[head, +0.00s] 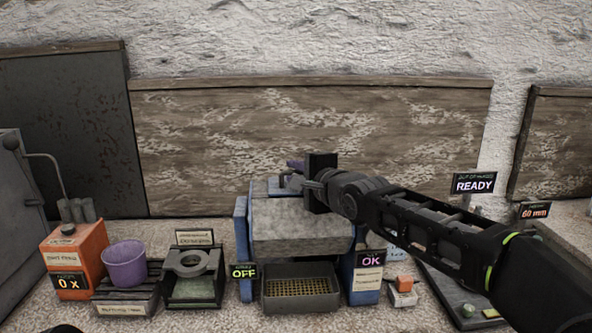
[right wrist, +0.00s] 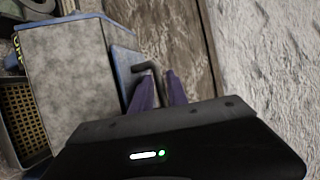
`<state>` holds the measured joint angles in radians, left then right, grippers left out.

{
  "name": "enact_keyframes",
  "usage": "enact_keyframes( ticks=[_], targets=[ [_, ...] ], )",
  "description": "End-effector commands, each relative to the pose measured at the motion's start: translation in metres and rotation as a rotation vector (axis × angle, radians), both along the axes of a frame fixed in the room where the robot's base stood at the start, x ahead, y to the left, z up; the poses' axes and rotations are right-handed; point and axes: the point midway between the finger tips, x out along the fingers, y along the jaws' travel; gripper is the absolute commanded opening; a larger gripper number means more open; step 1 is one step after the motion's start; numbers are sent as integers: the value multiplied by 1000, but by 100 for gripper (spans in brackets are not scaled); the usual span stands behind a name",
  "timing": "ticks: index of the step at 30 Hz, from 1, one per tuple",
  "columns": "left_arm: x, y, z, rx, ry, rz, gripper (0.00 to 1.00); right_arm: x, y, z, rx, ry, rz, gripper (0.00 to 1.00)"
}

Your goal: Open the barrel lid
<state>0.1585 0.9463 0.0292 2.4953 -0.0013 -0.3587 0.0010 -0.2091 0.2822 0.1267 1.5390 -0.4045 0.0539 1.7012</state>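The barrel (head: 300,228) is a grey, box-like drum between blue side stands, in the middle of the head view. It also shows at the left of the right wrist view (right wrist: 68,80). Its lid (right wrist: 124,66) is a narrow blue-edged panel with a dark bent handle (right wrist: 158,80). My right gripper (right wrist: 160,90) has purple fingers, parted, with part of the handle showing between them. I cannot tell whether they touch it. In the head view the right gripper (head: 294,166) is above the barrel's back top, and its dark body hides part of the lid.
A dark tray with a yellowish grid (head: 300,288) lies below the barrel. To its left stand a ring fixture (head: 190,264), a purple cup (head: 125,264) and an orange box (head: 76,258). Boards and a rough wall close off the back. Small blocks (head: 403,290) lie right.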

Motion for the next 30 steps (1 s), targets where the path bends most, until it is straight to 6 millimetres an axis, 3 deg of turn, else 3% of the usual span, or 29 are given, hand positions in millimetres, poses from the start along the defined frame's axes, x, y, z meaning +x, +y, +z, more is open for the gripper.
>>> enact_keyframes(
  ticks=[6, 14, 30],
  targets=[
    [0, 0, 0, 0, 0, 0, 34, 0, 0, 0, 0, 0, 0, 20],
    [0, 0, 0, 0, 0, 0, 34, 0, 0, 0, 0, 0, 0, 0],
    [0, 0, 0, 0, 0, 0, 34, 0, 0, -1, 0, 1, 0, 0]
  ],
)
